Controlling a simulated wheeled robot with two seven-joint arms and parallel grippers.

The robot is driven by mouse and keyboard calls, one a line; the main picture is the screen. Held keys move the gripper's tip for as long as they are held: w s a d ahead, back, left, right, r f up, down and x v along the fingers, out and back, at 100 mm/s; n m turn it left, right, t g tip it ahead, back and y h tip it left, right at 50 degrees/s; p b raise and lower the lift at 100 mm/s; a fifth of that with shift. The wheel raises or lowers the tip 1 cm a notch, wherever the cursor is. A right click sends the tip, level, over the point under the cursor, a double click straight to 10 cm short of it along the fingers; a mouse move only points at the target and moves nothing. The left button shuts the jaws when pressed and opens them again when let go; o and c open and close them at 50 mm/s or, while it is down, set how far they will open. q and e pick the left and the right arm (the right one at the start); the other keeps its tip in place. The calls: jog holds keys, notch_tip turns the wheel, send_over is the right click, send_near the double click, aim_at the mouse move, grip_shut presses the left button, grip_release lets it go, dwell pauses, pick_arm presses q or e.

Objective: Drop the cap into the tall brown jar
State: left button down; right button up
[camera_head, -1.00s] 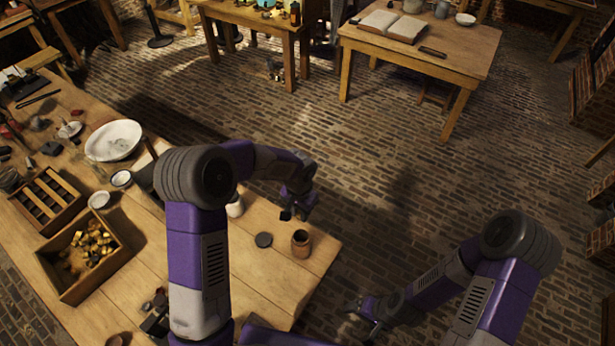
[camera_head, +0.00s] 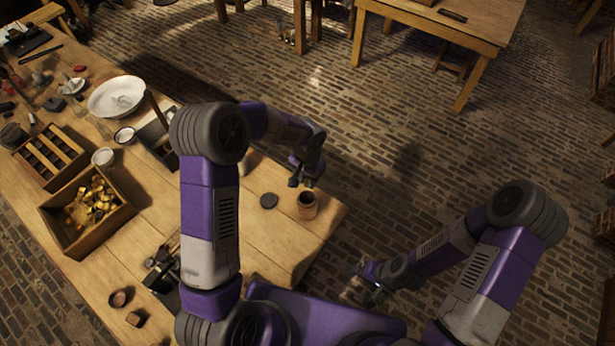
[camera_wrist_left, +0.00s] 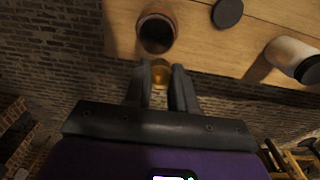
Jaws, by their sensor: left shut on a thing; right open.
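The brown jar (camera_head: 307,206) stands upright and open-topped near the table's right corner; it also shows at the top of the left wrist view (camera_wrist_left: 156,32). My left gripper (camera_head: 302,182) is just behind the jar's mouth in the head view. In the wrist view its fingers (camera_wrist_left: 160,84) are shut on a small amber-gold thing, seemingly the cap (camera_wrist_left: 160,73), which appears just below the jar in the picture. Its height above the jar is unclear. My right gripper (camera_head: 366,284) is open and empty, off the table's right side.
A dark round lid (camera_head: 269,201) lies flat left of the jar. A white jar with a dark top (camera_wrist_left: 292,57) stands beyond the lid. A wooden box of brass pieces (camera_head: 125,211) and a white bowl (camera_head: 104,101) are further left. The table edge is close to the jar.

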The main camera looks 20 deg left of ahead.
pick_arm(q)
jog(key=c, duration=0.8)
grip_release()
jog(key=shift+c, duration=0.2)
jog(key=shift+r, duration=0.1)
notch_tip(320, 180, up, 8)
jog(key=shift+f, duration=0.25)
